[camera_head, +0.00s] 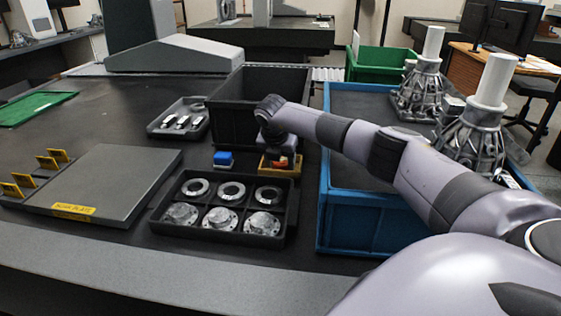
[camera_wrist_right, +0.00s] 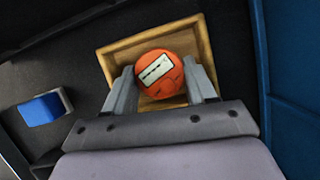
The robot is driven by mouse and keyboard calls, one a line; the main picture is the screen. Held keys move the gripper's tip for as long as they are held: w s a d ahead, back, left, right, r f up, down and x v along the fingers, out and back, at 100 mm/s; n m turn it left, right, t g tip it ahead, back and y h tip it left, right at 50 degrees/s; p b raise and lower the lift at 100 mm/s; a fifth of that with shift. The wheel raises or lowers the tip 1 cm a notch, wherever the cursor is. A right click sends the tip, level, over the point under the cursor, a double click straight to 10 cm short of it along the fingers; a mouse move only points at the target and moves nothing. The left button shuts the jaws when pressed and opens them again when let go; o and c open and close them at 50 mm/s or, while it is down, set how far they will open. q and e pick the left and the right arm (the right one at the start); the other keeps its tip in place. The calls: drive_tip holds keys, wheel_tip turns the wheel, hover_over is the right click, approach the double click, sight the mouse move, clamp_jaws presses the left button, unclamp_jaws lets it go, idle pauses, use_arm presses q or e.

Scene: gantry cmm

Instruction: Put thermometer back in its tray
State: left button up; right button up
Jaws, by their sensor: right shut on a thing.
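The thermometer (camera_wrist_right: 160,72) is a round orange body with a pale label, seen in the right wrist view. My right gripper (camera_wrist_right: 162,85) is shut on it, with one grey finger on each side. The thermometer is over or inside a small tan tray (camera_wrist_right: 120,55); I cannot tell whether it touches the tray floor. In the head view the tray (camera_head: 292,170) sits on the dark table, with a bit of the orange thermometer (camera_head: 281,161) showing under my right gripper (camera_head: 279,150). My left gripper is not in view.
A blue block (camera_head: 223,159) lies left of the tray. A dark bin (camera_head: 233,113) stands behind it and a blue crate (camera_head: 365,222) to the right. A black tray of metal flanges (camera_head: 238,236) is in front. A grey plate (camera_head: 110,178) lies at left.

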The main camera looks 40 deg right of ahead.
drive_tip(key=o, duration=0.9)
drive_tip(key=shift+a+r, duration=0.15)
drive_tip(key=shift+r, duration=0.35)
drive_tip(key=p+v, duration=0.1)
drive_tip(key=v, duration=1)
drive_tip(key=shift+s+p, duration=0.1)
drive_tip(key=shift+p, duration=0.2)
drive_tip(key=shift+r, duration=0.1)
